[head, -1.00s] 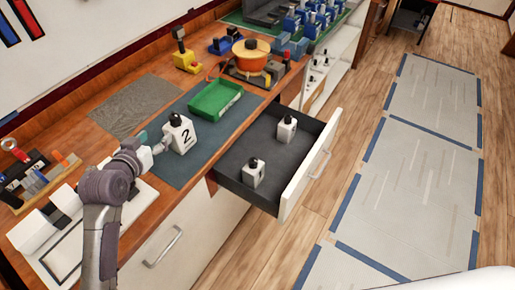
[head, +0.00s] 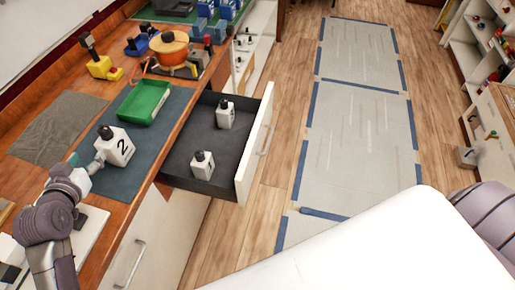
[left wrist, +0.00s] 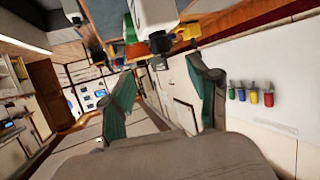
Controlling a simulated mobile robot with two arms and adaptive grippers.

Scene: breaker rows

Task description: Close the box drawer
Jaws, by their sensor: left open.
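The box drawer (head: 257,148) stands pulled out from the wooden counter. Its grey inside holds two white blocks with black knobs, one near (head: 203,165) and one far (head: 225,114). My left gripper (head: 85,163) is over the counter, left of the drawer, beside a white block marked 2 (head: 115,145). In the left wrist view my left gripper (left wrist: 160,72) has its teal-lined fingers apart with nothing between them. A white block (left wrist: 150,14) shows beyond them at the top. Whether the gripper touches the block is unclear. My right gripper is out of view.
A green tray (head: 144,102) and an orange pot (head: 169,48) stand on the counter. Open wooden floor (head: 285,150) and grey mats (head: 360,140) lie right of the drawer. Shelves (head: 478,60) stand at the far right.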

